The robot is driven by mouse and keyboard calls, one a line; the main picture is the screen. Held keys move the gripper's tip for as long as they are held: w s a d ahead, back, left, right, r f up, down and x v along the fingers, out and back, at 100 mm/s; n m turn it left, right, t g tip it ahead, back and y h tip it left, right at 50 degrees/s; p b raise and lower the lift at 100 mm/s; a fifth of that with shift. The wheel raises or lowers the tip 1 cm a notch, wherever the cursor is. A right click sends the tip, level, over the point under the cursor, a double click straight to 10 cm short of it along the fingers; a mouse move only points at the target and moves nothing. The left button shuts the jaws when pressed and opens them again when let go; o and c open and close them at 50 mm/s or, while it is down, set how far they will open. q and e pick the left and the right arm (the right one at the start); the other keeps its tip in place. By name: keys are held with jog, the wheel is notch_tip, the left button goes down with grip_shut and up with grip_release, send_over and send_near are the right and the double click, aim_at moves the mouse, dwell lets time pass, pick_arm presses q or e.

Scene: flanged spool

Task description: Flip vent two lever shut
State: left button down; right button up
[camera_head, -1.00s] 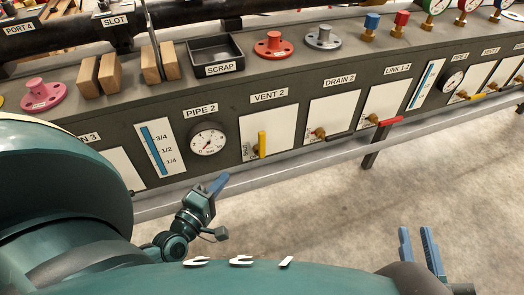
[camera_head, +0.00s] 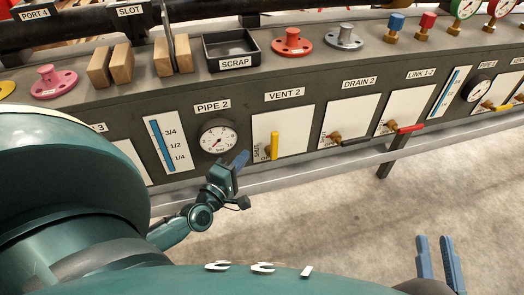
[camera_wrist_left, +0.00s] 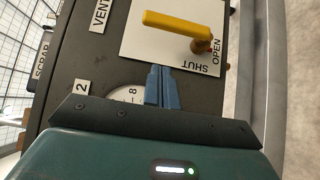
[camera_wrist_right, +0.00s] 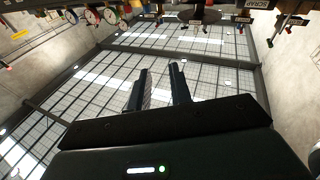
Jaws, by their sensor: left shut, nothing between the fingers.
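The yellow vent two lever (camera_head: 274,145) is on a white plate (camera_head: 297,130) under the VENT 2 label (camera_head: 285,95). Its handle points up from its pivot. In the left wrist view the lever (camera_wrist_left: 178,24) lies just beyond my fingertips, with SHUT and OPEN printed by its pivot. My left gripper (camera_head: 242,157) is shut and empty, left of the lever and in front of the panel, with a gap to the handle. Its closed fingers also show in the left wrist view (camera_wrist_left: 158,72). My right gripper (camera_head: 434,240) is open and empty, low at the right, away from the panel.
The PIPE 2 gauge (camera_head: 218,138) is just behind and left of my left gripper. The black DRAIN 2 lever (camera_head: 357,142) and red LINK 1-2 lever (camera_head: 404,129) are to the right. A grey rail (camera_head: 300,165) runs along below the panel.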

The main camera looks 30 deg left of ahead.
aim_at(272, 144)
pick_arm(q)
jog(key=w+d, duration=0.2)
jog(key=w, duration=0.4)
jog(key=shift+w+d, duration=0.15)
jog(key=shift+d, duration=0.05)
pick_arm(e)
jog(key=shift+a+r, duration=0.1)
jog(key=shift+r, duration=0.1)
